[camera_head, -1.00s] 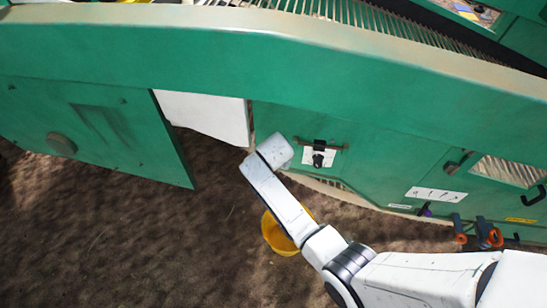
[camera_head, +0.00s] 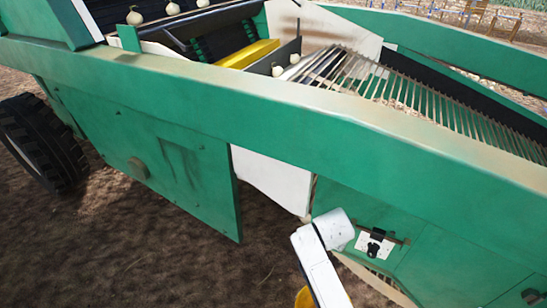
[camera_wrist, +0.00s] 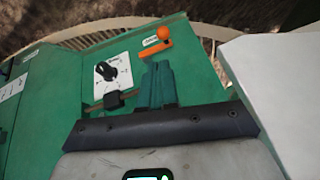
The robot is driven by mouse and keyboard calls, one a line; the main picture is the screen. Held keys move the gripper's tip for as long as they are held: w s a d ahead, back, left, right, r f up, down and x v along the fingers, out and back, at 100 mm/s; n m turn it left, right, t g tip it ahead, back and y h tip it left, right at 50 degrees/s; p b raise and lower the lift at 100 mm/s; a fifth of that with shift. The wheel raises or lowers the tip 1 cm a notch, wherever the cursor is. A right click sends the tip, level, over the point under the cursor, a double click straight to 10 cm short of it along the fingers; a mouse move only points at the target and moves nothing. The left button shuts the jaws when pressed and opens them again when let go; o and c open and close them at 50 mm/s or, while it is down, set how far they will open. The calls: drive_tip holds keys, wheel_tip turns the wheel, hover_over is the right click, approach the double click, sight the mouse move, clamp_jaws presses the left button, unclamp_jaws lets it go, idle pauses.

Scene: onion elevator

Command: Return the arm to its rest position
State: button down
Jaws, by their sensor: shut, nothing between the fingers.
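My arm (camera_head: 322,262) reaches up from the bottom of the head view, its white wrist end in front of the green machine's (camera_head: 290,110) lower side. My gripper is hidden behind that wrist end there. In the wrist view my gripper (camera_wrist: 158,68) shows as two teal fingers pressed together, with nothing between them. They point toward the green panel, just below an orange lever (camera_wrist: 155,50) with a ball end. I cannot tell whether the fingertips touch the panel.
A black rotary knob on a white plate (camera_wrist: 112,72) is left of the fingers; this plate also shows in the head view (camera_head: 370,247). Onions (camera_head: 134,17) and slatted bars (camera_head: 420,95) are on top. Bare soil (camera_head: 150,260) lies below.

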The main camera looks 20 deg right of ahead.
drive_tip(key=s+a+r+n+g+y, duration=0.1)
drive_tip(key=s+n, duration=0.3)
drive_tip(key=s, duration=0.5)
drive_tip(key=s+a+r+n+g+y, duration=0.1)
drive_tip(key=s+a+n, duration=0.3)
drive_tip(key=s, duration=0.6)
drive_tip(key=s+a+r+n+g+y, duration=0.1)
drive_tip(key=s+a+n, duration=0.1)
drive_tip(key=s, duration=0.8)
drive_tip(key=shift+a+r+n, duration=0.4)
drive_tip(key=shift+n, duration=0.5)
drive_tip(key=shift+d, duration=0.1)
